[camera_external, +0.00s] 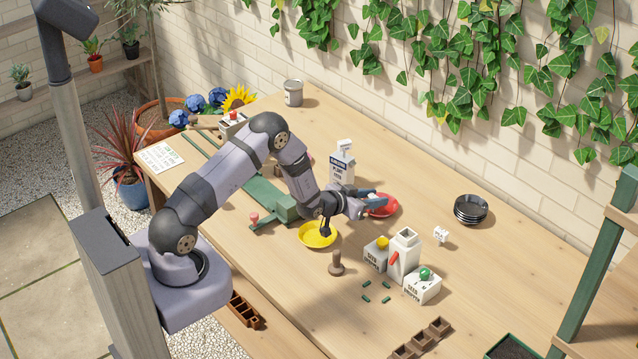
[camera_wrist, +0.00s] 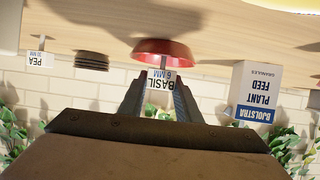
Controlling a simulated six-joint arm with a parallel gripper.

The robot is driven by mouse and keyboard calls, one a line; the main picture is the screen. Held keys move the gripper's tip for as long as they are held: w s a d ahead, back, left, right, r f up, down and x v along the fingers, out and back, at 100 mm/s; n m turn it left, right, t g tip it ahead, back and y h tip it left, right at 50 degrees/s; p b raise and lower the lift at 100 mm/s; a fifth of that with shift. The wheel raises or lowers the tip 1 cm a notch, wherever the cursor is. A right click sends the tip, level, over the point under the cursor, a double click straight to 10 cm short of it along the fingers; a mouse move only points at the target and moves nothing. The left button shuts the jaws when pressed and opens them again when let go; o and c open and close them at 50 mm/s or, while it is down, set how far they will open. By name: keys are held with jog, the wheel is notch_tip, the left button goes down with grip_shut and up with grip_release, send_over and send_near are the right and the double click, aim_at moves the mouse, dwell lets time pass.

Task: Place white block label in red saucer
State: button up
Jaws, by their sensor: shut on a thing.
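A white block label (camera_wrist: 161,80) printed "BASIL 6 MM" is between my fingers in the wrist view, which shows the scene upside down. My gripper (camera_wrist: 159,88) is shut on it. The red saucer (camera_wrist: 162,47) lies just past the fingertips there; whether the label touches it I cannot tell. In the external view my gripper (camera_external: 374,198) is at the red saucer (camera_external: 386,210), its fingers covering part of it, and the held label is hard to make out. A second white label (camera_external: 440,234), marked "PEA" in the wrist view (camera_wrist: 40,59), stands apart on the table.
A plant feed box (camera_external: 342,168) stands just behind the gripper. A yellow saucer (camera_external: 317,235) lies below the wrist. Black stacked saucers (camera_external: 470,209), seed dropper boxes (camera_external: 422,287) and a wooden dibber (camera_external: 336,264) stand around. The table between the red and black saucers is clear.

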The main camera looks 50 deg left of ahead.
jog(key=shift+f, duration=0.2)
jog(key=o, duration=1)
jog(key=shift+r, duration=0.1)
jog(key=shift+r, duration=0.2)
jog(key=shift+s, duration=0.1)
jog(key=b+v, duration=0.2)
jog(key=v, duration=0.9)
jog(key=shift+s+r, duration=0.2)
jog(key=shift+s, duration=0.15)
